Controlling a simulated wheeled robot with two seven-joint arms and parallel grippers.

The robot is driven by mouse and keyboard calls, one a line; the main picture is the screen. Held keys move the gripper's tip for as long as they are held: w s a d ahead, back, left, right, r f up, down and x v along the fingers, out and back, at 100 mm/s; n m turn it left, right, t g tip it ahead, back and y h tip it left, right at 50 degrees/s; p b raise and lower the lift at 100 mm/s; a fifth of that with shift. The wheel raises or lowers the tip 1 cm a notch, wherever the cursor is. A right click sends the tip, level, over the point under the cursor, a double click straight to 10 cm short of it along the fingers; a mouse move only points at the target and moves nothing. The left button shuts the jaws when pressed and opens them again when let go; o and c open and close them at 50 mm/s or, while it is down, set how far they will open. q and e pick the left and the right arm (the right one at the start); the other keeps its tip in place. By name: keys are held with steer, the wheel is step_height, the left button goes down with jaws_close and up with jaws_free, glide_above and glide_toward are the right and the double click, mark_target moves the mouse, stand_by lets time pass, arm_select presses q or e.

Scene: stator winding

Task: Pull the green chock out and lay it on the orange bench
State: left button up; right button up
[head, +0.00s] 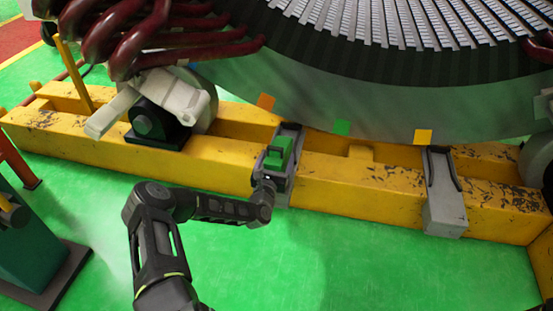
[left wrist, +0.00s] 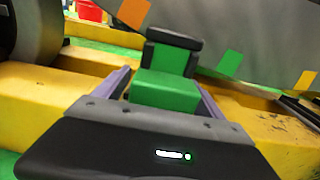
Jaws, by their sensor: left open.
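The green chock (head: 278,152) sits in a grey bracket (head: 284,196) on the yellow beam, below the large round stator. The chock also shows in the left wrist view (left wrist: 165,91), straight ahead, with a dark piece across its top. My left gripper (head: 268,181) is open, close in front of the chock on the near side of the beam. Its dark body fills the bottom of the left wrist view. Whether its fingers touch the chock is hidden. An orange frame (head: 17,158) is cut off at the left edge; I cannot tell whether it is the bench.
The yellow beam (head: 215,165) runs across the view. A second grey bracket (head: 443,205) stands to the right. Dark red pipes (head: 130,35) and a roller (head: 203,95) are at upper left. A dark green stand (head: 35,240) is at lower left. Green floor in front is clear.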

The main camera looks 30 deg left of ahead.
arm_select(q)
steer(key=shift+s, duration=0.1)
steer(key=p+v, duration=0.3)
steer(key=v, duration=0.3)
steer(key=shift+s+d+r, duration=0.1)
steer(key=shift+s, duration=0.1)
steer(key=shift+s+d, duration=0.2)
steer(key=shift+s, duration=0.4)
